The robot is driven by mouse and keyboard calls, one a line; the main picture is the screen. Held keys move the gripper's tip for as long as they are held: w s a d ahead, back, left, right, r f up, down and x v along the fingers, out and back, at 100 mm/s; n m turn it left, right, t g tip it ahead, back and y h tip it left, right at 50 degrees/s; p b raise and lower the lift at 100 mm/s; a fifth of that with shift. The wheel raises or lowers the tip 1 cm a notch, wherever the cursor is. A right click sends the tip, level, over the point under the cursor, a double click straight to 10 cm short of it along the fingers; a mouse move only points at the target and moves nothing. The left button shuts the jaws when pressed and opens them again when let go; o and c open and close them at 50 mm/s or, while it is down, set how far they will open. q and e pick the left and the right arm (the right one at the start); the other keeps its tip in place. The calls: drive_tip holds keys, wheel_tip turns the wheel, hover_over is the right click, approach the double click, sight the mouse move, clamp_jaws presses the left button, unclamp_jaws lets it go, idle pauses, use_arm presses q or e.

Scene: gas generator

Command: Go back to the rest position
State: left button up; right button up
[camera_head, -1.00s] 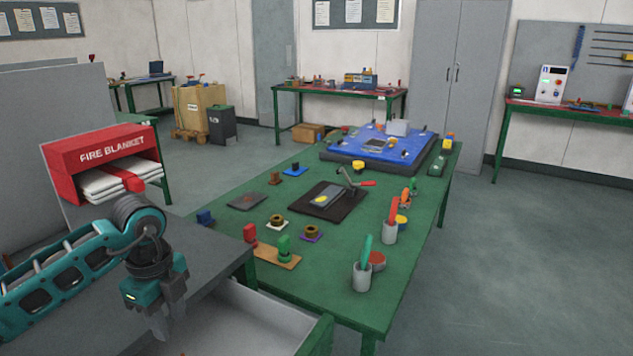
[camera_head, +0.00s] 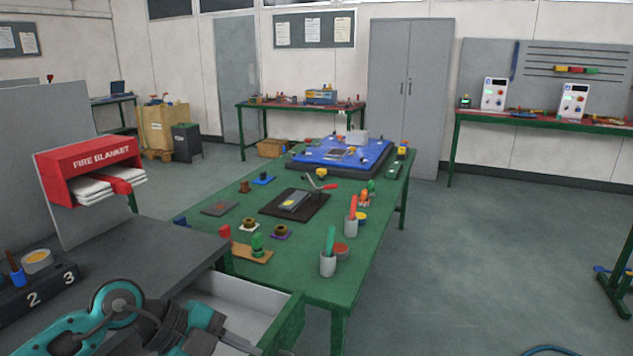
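My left arm, teal and dark grey, comes in low at the left. Its gripper (camera_head: 212,335) is beside the open drawer at the lower edge of the picture. I see no object in it, but its fingertips are too unclear to tell open from shut. My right gripper is not in view. A small teal curve at the bottom right edge is too cut off to identify.
The grey bench (camera_head: 150,245) and its open drawer (camera_head: 235,310) are close to my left arm. The green table (camera_head: 310,245) carries cups, small parts and a blue tray (camera_head: 345,152). A red fire blanket box (camera_head: 92,160) is at left.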

use_arm(q)
drive_tip(key=s+d+r+t+h, duration=0.2)
drive_tip(key=d+r+h, duration=0.4)
drive_tip(key=d, duration=0.1)
wheel_tip(320, 180, up, 8)
drive_tip(key=w+a+n+t+h, duration=0.1)
drive_tip(key=w+n+t+h, duration=0.1)
drive_tip(key=n+t, duration=0.55)
drive_tip(key=a+f+n+t+y, duration=0.3)
drive_tip(key=a+f+n+y, duration=0.1)
drive_tip(key=a+n+y, duration=0.35)
drive_tip(key=a+f+n+t+y, duration=0.35)
drive_tip(key=a+n+y, duration=0.3)
drive_tip(key=y, duration=0.25)
drive_tip(key=s+a+f+n+g, duration=0.1)
drive_tip(key=s+f+g, duration=1.45)
drive_tip(key=s, duration=0.55)
drive_tip(key=w+d+f+t+h, duration=0.1)
drive_tip(key=w+d+f+t, duration=0.2)
drive_tip(key=w+f+t, duration=0.4)
drive_tip(key=shift+w+f+t, duration=0.3)
drive_tip(key=shift+f+t, duration=0.55)
drive_tip(key=shift+f, duration=1)
